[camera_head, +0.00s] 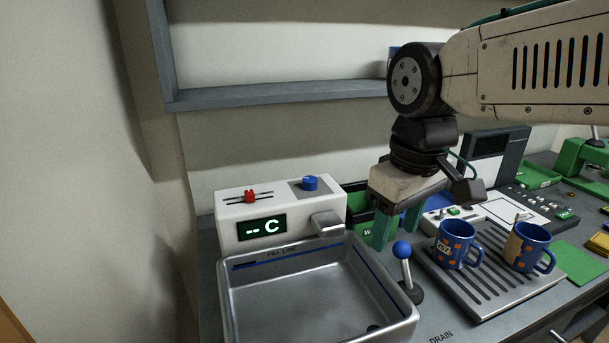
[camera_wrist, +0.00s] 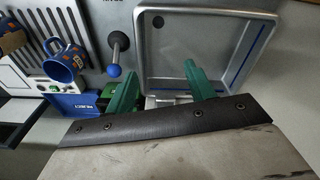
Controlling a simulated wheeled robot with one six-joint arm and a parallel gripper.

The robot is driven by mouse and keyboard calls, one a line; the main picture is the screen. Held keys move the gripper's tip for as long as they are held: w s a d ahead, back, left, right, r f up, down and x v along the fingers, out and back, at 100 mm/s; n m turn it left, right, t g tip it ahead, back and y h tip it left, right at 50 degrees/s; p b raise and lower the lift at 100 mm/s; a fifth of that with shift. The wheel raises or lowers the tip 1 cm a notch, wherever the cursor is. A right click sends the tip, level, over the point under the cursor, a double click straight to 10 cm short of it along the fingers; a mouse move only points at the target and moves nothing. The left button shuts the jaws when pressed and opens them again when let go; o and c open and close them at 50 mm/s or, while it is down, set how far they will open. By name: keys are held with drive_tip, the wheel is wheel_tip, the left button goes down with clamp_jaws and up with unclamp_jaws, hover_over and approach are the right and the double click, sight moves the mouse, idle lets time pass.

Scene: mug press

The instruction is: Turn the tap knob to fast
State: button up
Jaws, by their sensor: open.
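The tap knob (camera_head: 310,183), a small blue knob, stands on a grey plate on top of the white tap unit (camera_head: 231,237). No setting mark can be read on it, and I do not see it in the wrist view. My gripper (camera_head: 397,228) is open and empty, green fingers pointing down, to the right of the tap unit and lower in the picture than the knob. In the wrist view my gripper (camera_wrist: 162,84) shows its two fingers apart near the steel basin's edge. The silver spout (camera_head: 327,225) juts from the unit's front.
A red slider (camera_head: 250,196) and a "-- C" display (camera_head: 262,228) are on the unit. The steel basin (camera_head: 230,300) lies in front. A blue-topped lever (camera_head: 402,250) and two blue mugs (camera_head: 454,244) on a slatted tray stand right. A shelf (camera_head: 270,97) hangs above.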

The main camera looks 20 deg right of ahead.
drive_tip(key=w+a+r+n, duration=0.1)
drive_tip(key=w+r+n, duration=0.15)
drive_tip(key=w, duration=0.45)
drive_tip(key=w+r+n, duration=0.1)
drive_tip(key=w+n, duration=0.3)
drive_tip(key=w, duration=0.3)
drive_tip(key=n+g, duration=0.1)
drive_tip(key=n, duration=0.5)
hover_over(310, 178)
drive_tip(key=shift+s+f, duration=0.15)
drive_tip(key=shift+f, duration=0.45)
wheel_tip(310, 178, down, 8)
drive_tip(key=shift+r, duration=0.2)
drive_tip(key=c, duration=1)
